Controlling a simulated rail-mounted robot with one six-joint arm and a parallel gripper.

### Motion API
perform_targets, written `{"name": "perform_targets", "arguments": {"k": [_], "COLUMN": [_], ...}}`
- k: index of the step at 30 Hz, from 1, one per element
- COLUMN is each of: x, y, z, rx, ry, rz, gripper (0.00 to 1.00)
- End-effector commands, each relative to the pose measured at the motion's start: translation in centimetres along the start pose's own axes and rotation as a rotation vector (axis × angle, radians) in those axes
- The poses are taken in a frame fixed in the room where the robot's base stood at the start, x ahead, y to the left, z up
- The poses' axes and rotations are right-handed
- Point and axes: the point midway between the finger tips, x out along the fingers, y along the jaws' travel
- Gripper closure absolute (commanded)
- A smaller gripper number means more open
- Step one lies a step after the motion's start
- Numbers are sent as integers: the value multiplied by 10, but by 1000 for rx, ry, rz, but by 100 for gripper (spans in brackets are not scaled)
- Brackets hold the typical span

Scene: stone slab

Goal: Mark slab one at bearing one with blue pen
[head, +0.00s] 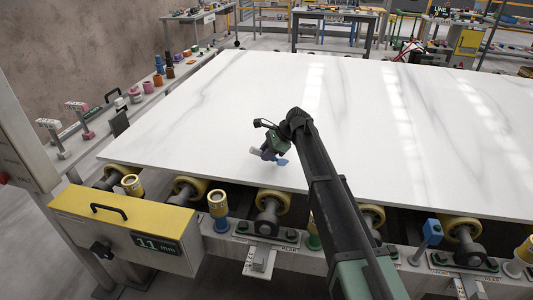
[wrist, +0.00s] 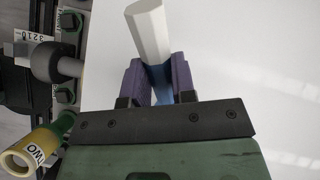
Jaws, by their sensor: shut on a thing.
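The white, grey-veined slab (head: 190,105) lies flat across the roller bench. My gripper (head: 268,154) is over the slab near its front edge and is shut on a pen (head: 256,151). The pen has a white faceted body and a blue end. In the wrist view the pen (wrist: 148,28) sticks out from between my purple fingers (wrist: 157,82), with blue showing between them. Whether the pen touches the slab I cannot tell. Yellow-rimmed rollers, one of them a bearing (head: 270,205), stand along the slab's front edge.
A yellow-topped box (head: 125,215) reading 11 mm stands at front left. A yellow-and-blue cylinder (head: 218,208) stands on the front rail. In the wrist view a yellow-and-green cylinder (wrist: 38,150) reads TWO. A side shelf (head: 140,100) holds several tools and pots. The slab top is otherwise clear.

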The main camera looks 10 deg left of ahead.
Motion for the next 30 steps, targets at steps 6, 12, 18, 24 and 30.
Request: {"name": "perform_targets", "arguments": {"k": [6, 12, 18, 24, 30], "x": [-30, -49, -48, -58, -84], "y": [-6, -10, -10, -12, -17], "z": [22, 36, 35, 42, 61], "rx": [0, 0, 0, 0, 0], "ry": [0, 0, 0, 0, 0], "rz": [0, 0, 0, 0, 0], "gripper": [94, 94, 94, 94, 94]}}
